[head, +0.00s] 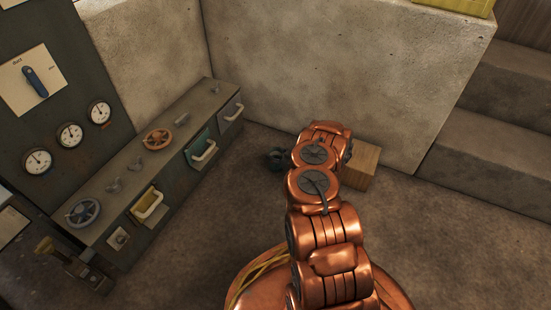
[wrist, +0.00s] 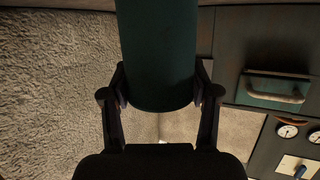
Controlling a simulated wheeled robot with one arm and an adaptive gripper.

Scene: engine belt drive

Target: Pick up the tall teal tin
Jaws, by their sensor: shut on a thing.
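The tall teal tin (wrist: 158,50) fills the upper middle of the wrist view, dark teal with a rounded near end. My gripper (wrist: 163,93) has one dark finger on each side of it and is shut on it. The tin's far end runs out of the top of the wrist view. In the head view my copper arm covers the place where the gripper works, and I cannot make out the tin there. I cannot tell whether the tin touches the floor.
A low grey cabinet (head: 172,167) with handwheels and coloured drawers runs along the left, with a gauge panel (head: 50,110) above. A wooden box (head: 361,166) stands by the concrete wall (head: 340,70) behind my arm. Steps (head: 500,150) rise at right. Floor between is clear.

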